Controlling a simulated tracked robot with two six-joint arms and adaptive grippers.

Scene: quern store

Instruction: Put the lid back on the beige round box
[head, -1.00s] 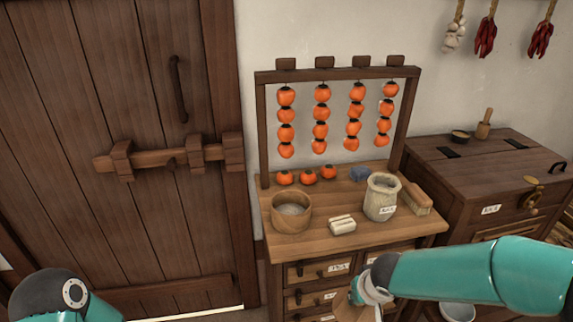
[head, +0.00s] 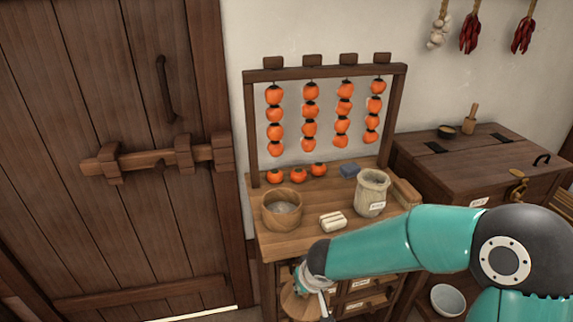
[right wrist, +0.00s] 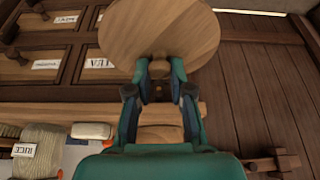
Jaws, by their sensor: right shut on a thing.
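The beige round box (head: 281,212) stands open on the left front of the wooden table, with something pale inside. A part that looks like it shows between my fingers in the right wrist view (right wrist: 160,136). In the head view the lid (head: 297,300) is in front of the drawers, below the table's front edge and apart from the box. My arm partly hides it there. My left gripper is not in view.
A rack (head: 250,130) with hanging persimmons stands behind. A bowl (head: 448,300) is low at the right.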

